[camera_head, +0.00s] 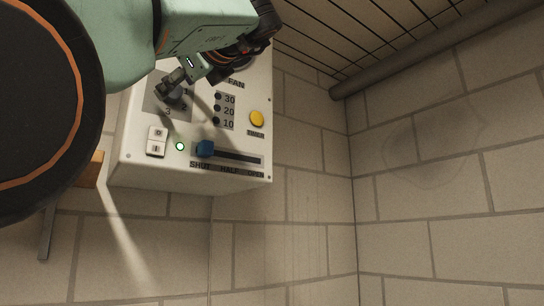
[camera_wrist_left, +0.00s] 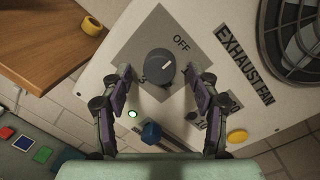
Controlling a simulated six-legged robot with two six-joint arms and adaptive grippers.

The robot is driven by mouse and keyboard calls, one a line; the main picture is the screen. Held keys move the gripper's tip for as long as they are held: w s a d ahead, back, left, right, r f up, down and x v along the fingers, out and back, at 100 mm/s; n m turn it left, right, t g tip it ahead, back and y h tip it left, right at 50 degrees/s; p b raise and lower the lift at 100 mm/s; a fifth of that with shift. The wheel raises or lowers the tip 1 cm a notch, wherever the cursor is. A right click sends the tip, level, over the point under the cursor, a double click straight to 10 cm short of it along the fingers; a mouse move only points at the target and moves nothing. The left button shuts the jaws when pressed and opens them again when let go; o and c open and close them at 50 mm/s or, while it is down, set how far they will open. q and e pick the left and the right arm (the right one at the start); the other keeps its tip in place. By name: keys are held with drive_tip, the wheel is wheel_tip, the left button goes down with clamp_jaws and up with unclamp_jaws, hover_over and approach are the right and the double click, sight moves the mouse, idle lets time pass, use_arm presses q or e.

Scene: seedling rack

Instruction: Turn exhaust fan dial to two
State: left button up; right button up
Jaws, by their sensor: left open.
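The exhaust fan dial (camera_wrist_left: 157,70) is a dark round knob on a grey square plate (camera_wrist_left: 139,45) of the white control panel (camera_wrist_left: 112,78). In the left wrist view its pale mark points up and right, roughly toward the word OFF. My left gripper (camera_wrist_left: 166,76) is open, one finger on each side of the dial, with gaps visible between. It also shows in the head view (camera_head: 178,84). My right gripper is not in view.
The panel also has a blue slider (camera_head: 205,149), a yellow button (camera_head: 257,118), a white rocker switch (camera_head: 157,141) and a lit green lamp (camera_head: 180,146). A round fan grille (camera_wrist_left: 294,38) is at the upper right. A wooden surface (camera_wrist_left: 45,40) holds a yellow roll (camera_wrist_left: 91,26).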

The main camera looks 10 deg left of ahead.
use_arm(q)
drive_tip(key=shift+w+a, duration=0.25)
drive_tip(key=shift+w, duration=0.35)
drive_tip(key=shift+s+d, duration=0.1)
drive_tip(key=shift+d, duration=0.1)
drive_tip(key=shift+c, duration=0.8)
drive_tip(key=shift+a, duration=0.15)
drive_tip(key=shift+c, duration=0.7)
drive_tip(key=shift+a+f, duration=0.1)
drive_tip(key=shift+a, duration=0.6)
drive_tip(key=c, duration=0.3)
drive_tip(key=shift+d, duration=0.3)
drive_tip(key=c, duration=0.4)
drive_tip(key=shift+a+f, duration=0.1)
drive_tip(key=shift+a, duration=0.05)
drive_tip(key=shift+c, duration=0.9)
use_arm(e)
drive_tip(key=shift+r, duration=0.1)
